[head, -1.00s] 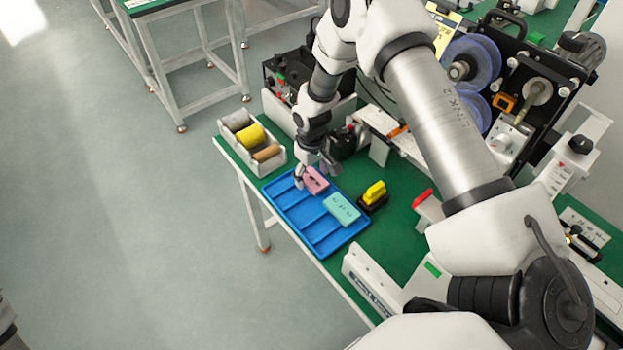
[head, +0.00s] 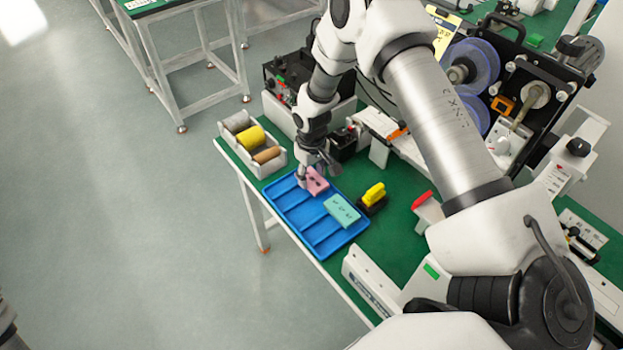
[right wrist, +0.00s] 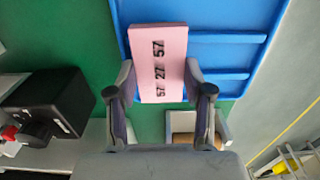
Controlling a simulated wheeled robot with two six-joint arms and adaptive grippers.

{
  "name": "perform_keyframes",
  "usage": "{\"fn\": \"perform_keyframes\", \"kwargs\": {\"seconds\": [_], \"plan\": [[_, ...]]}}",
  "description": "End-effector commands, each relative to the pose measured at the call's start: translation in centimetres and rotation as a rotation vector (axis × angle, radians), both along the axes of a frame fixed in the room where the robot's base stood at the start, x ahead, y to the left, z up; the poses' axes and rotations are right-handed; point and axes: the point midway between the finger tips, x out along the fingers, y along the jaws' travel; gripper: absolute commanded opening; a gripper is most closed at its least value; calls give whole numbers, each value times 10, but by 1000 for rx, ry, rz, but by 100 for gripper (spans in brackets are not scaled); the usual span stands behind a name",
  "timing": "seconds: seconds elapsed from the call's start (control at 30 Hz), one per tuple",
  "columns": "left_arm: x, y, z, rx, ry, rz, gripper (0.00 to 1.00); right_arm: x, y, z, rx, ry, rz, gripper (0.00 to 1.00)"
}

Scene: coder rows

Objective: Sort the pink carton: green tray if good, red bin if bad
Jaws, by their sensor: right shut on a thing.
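The pink carton (head: 318,184) is at the far end of the blue compartmented tray (head: 296,219). In the right wrist view the pink carton (right wrist: 160,50) shows dark printed digits on its face, which look like 57 27 57. My right gripper (head: 316,175) is shut on the carton, with one finger on each side; in the right wrist view the gripper (right wrist: 160,84) holds its near end. Whether the carton touches the tray floor I cannot tell. I cannot make out a green tray or a red bin. My left gripper is not in view.
A mint-green block (head: 342,210) lies in the blue tray beside the carton. A black holder with a yellow block (head: 374,193) stands to the right. A white rack of spools (head: 251,137) stands behind left. A machine with blue reels (head: 478,68) fills the back right.

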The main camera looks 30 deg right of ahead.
Motion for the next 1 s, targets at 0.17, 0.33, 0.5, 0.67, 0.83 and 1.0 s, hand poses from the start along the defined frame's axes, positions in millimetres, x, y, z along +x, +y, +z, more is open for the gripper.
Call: {"fn": "perform_keyframes", "kwargs": {"seconds": [0.17, 0.33, 0.5, 0.67, 0.83, 1.0], "plan": [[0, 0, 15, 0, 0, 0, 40, 0, 0, 17, 0, 0, 0, 34], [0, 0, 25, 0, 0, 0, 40, 0, 0, 29, 0, 0, 0, 34], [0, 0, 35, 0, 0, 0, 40, 0, 0, 41, 0, 0, 0, 34], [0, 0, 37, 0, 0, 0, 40, 0, 0, 45, 0, 0, 0, 34], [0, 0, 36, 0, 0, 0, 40, 0, 0, 44, 0, 0, 0, 34], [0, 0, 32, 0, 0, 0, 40, 0, 19, 50, 4, 0, 0, 34]]}}
